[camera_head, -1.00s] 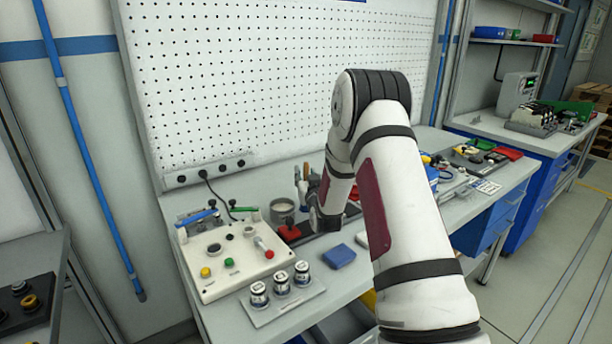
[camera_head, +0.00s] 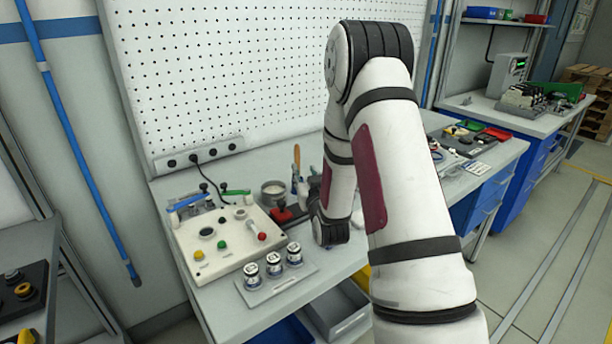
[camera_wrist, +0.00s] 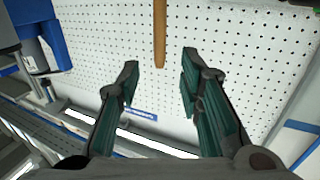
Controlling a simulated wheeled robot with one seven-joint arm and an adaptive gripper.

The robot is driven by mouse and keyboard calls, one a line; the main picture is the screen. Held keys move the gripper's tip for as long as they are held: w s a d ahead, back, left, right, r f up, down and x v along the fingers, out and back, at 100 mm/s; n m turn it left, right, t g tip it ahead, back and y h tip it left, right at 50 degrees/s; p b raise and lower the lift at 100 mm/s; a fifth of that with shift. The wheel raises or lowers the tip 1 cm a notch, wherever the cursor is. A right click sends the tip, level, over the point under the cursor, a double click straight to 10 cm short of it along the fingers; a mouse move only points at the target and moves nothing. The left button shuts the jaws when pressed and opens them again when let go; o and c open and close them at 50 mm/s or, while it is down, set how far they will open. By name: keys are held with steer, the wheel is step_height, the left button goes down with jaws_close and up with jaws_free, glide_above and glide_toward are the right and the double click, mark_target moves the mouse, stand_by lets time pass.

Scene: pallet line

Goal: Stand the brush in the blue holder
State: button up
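My gripper (camera_wrist: 158,72) is open in the wrist view, with its two dark green-padded fingers apart. A wooden handle (camera_wrist: 160,32), likely the brush's, comes in from the top edge, and its end lies between the fingertips in the picture. No finger touches it. In the head view a wooden handle (camera_head: 296,158) stands upright at the back of the bench, left of my arm. Its lower end is hard to make out.
A control panel (camera_head: 222,240) with buttons and a plate with several small jars (camera_head: 273,263) stand at the bench's left. A grey can (camera_head: 273,191) and a red object (camera_head: 282,214) stand close to the handle. The pegboard (camera_head: 230,70) rises behind.

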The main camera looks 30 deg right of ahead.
steer(key=s+a+r+n+g+y, duration=0.1)
steer(key=s+a+r+g+y, duration=0.15)
steer(key=s+a+r, duration=0.35)
steer(key=s+a+r+n+g+y, duration=0.15)
steer(key=s+a+r+g, duration=0.3)
steer(key=a, duration=0.45)
steer(key=s+a+r+n+g+y, duration=0.1)
steer(key=s+a+g, duration=0.2)
steer(key=s, duration=1.1)
steer(key=s+a+r+g+y, duration=0.1)
steer(key=s+a+g, duration=0.2)
steer(key=s, duration=1.1)
steer(key=shift+a+r+n, duration=0.2)
steer(key=shift+a+n, duration=0.15)
steer(key=shift+a, duration=0.85)
steer(key=shift+s, duration=0.1)
